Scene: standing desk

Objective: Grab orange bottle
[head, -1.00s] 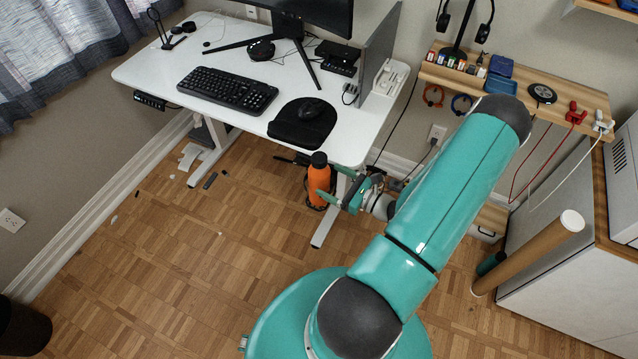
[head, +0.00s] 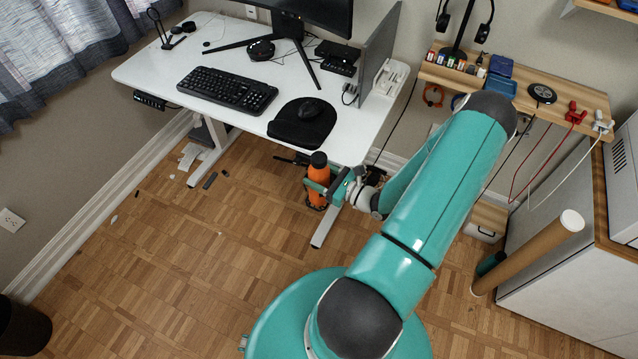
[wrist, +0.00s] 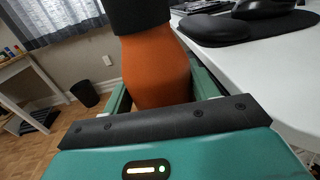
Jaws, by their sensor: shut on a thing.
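The orange bottle (head: 319,174) with a black cap stands upright in the head view, beside the front edge of the white desk (head: 225,115). My gripper (head: 318,186) is shut on the bottle, with its teal fingers around the body. In the wrist view the orange bottle (wrist: 155,68) fills the middle between the two teal fingers (wrist: 160,90), and its black upper part runs off the top edge. The gripper hides the lower part of the bottle there.
A black mouse pad (head: 303,122) with a mouse lies on the desk just above the bottle. A keyboard (head: 227,89) lies to its left. A desk leg (head: 328,224) is right beside the bottle.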

